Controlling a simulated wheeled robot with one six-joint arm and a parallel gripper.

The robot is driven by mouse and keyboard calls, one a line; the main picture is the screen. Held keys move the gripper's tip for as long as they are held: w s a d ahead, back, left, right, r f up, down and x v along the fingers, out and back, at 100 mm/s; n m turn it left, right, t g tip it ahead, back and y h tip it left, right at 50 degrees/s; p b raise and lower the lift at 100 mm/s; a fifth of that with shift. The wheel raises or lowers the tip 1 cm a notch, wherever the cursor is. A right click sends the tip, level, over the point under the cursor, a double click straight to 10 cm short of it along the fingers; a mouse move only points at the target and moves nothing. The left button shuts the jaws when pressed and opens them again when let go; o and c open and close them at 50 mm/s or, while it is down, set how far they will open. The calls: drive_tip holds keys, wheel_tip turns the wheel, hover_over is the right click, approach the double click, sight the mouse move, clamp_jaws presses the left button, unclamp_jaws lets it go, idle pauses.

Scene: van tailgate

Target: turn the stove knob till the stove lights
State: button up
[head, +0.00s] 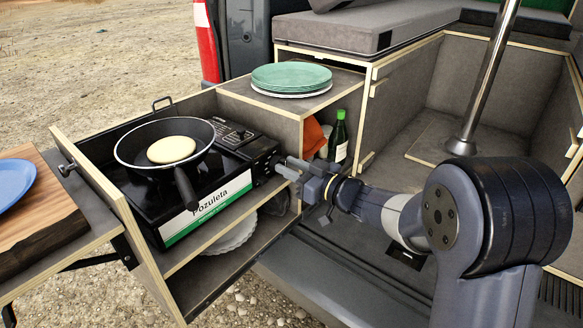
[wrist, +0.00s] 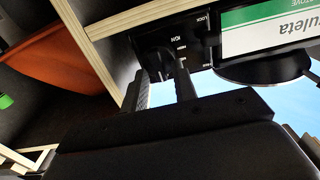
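The black camping stove (head: 140,205) stands in the pull-out drawer. A pan (head: 125,150) with a pale pancake (head: 171,149) sits on it. My gripper (head: 283,169) is at the right end of the stove's front, by the control panel. In the wrist view the black panel (wrist: 203,50) carries white lettering. My two fingers reach up to it, spaced apart, with the gripper (wrist: 162,83) tips close to the panel. A dark round part, probably the knob, shows between the tips. I cannot tell whether the fingers press on it. No flame is visible.
A green plate stack (head: 291,76) stands on the cabinet behind the stove. A green bottle (head: 338,138) and an orange cloth (head: 314,136) are in the nook right of the stove. A metal pole (head: 487,80) stands at the right. A wooden board (head: 35,210) with a blue plate is at left.

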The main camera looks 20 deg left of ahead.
clamp_jaws()
drive_tip(key=shift+f+n+b, duration=0.1)
drive_tip(key=shift+n+b, duration=0.2)
drive_tip(key=shift+n, duration=0.1)
drive_tip(key=shift+s+a+f+n+b, duration=0.1)
drive_tip(key=shift+f+n+b, duration=0.1)
drive_tip(key=shift+n+b, duration=3.05)
drive_tip(key=shift+s+d+f+n+b, duration=0.1)
drive_tip(key=shift+f+n+b, duration=0.15)
drive_tip(key=shift+n+b, duration=3.05)
drive_tip(key=shift+s+a+f+n+b, duration=0.15)
drive_tip(key=shift+n+b, duration=1.25)
drive_tip(key=shift+n, duration=3.65)
drive_tip(key=shift+o, duration=0.9)
unclamp_jaws()
